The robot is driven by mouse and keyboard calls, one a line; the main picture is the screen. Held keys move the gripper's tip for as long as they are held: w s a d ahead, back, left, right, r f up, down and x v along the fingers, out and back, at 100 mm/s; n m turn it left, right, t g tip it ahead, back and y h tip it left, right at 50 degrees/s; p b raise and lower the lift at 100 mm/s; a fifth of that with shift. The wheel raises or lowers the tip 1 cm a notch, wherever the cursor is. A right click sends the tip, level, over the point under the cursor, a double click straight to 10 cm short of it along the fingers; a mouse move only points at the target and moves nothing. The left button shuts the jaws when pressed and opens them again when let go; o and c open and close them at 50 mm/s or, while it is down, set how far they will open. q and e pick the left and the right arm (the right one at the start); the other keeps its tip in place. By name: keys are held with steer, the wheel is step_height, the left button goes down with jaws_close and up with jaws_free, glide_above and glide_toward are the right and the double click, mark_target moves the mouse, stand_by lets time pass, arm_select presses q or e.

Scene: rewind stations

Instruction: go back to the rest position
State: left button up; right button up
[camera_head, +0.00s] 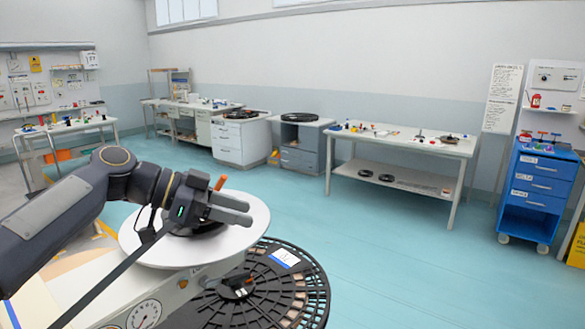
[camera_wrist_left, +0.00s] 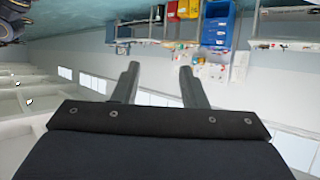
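My left gripper (camera_head: 249,212) reaches in from the left and points to the right. In the head view it overlaps a round white disc (camera_head: 145,250) with a dark hub, which it partly hides. Its two grey fingers are apart, and in the left wrist view the gap between the fingers (camera_wrist_left: 158,69) is empty. My right gripper is not in view.
A large black slotted reel (camera_head: 312,290) lies beside the disc, near a machine with a round gauge (camera_head: 145,314). A long workbench (camera_head: 400,140), grey cabinets (camera_head: 240,145) and a blue drawer cart (camera_head: 540,185) stand farther back. Open teal floor (camera_head: 400,240) lies between.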

arm_select(q)
steer(key=s+a+f+n+t+y, duration=0.1)
steer(key=s+a+f+n+y, duration=0.3)
steer(key=s+f+n, duration=0.4)
steer(key=s+a+f+n+t+y, duration=0.1)
steer(key=s+a+f+n+y, duration=0.3)
steer(key=s+f+n, duration=0.5)
steer(key=s+a+f, duration=0.2)
steer(key=s+f, duration=0.6)
steer(key=s, duration=0.1)
steer(key=shift+a+f+t+y, duration=0.15)
steer(key=shift+a+t+y, duration=0.15)
steer(key=shift+a+y, duration=0.1)
